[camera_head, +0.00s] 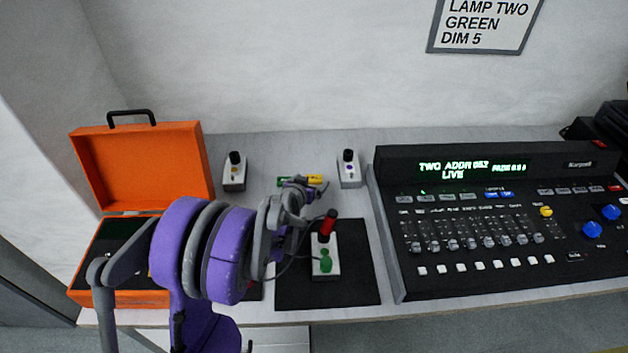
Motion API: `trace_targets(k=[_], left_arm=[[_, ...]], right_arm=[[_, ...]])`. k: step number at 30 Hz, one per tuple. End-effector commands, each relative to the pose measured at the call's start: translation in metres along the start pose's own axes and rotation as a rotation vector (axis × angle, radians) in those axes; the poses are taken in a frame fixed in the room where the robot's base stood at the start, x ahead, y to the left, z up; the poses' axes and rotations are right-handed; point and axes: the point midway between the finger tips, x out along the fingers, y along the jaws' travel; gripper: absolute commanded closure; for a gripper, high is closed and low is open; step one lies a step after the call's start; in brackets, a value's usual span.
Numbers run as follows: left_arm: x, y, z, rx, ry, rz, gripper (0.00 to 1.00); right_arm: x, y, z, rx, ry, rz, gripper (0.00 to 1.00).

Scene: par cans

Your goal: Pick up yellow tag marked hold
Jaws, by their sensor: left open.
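A small yellow tag (315,180) lies on the grey table between two small switch boxes, just behind my left gripper (303,188). Its marking is too small to read. A green tag (283,181) lies to its left, partly hidden by the gripper. My left gripper is open, with its fingers pointing away from me, close in front of the tags. I cannot tell whether it touches either one. My right gripper is not in view.
An open orange case (140,165) stands at the left, a black console (500,220) at the right. Switch boxes (234,175) and (349,170) flank the tags.

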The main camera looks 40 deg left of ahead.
Motion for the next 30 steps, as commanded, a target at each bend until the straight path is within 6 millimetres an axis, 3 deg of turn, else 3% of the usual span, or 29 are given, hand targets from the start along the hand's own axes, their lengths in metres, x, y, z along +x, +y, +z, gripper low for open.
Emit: trace_targets(k=[3,11,24,30], left_arm=[[0.0106,-0.0002,0.0002,-0.001,0.000,-0.001,0.00],[0.0118,-0.0002,0.0000,-0.001,0.001,-0.001,0.02],[0.0116,-0.0002,0.0000,-0.001,0.001,-0.001,0.81],[0.0114,-0.0002,-0.0002,-0.001,0.001,-0.001,0.84]], right_arm=[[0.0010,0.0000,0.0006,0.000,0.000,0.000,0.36],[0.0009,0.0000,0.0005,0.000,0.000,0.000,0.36],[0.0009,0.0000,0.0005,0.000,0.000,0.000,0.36],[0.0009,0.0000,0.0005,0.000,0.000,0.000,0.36]])
